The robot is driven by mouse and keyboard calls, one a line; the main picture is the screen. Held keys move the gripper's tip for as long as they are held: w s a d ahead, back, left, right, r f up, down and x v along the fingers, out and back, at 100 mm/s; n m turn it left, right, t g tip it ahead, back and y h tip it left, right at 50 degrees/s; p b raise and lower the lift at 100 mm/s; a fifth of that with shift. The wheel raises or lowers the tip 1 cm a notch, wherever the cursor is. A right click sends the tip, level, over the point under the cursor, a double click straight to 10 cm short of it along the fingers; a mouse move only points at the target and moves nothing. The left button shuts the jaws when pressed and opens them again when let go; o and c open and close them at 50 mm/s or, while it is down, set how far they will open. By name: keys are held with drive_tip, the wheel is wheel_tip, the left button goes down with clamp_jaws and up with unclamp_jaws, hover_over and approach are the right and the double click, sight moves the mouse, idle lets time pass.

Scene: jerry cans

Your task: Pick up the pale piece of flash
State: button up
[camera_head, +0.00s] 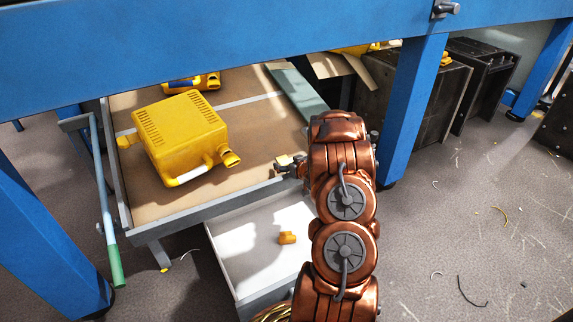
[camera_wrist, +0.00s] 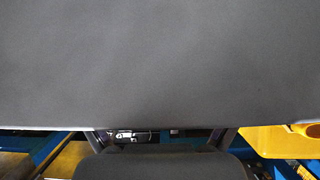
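A small pale yellow piece (camera_head: 284,160), which looks like the flash, shows at the tip of my gripper (camera_head: 289,168) in the head view, above the right edge of the brown-floored tray. I cannot tell whether the fingers are closed on it or only beside it. In the wrist view a plain grey surface fills most of the picture and hides the fingertips. Parts of my gripper show below it. The piece cannot be made out there.
A yellow jerry can (camera_head: 182,135) lies in the brown-floored tray (camera_head: 262,122). An orange-yellow piece (camera_head: 287,238) lies in the white tray (camera_head: 240,253) below. A blue table leg (camera_head: 410,110) stands right of my arm. Black crates (camera_head: 432,95) stand behind it; open floor lies right.

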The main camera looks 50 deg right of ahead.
drive_tip(key=c, duration=0.8)
drive_tip(key=shift+r, duration=0.1)
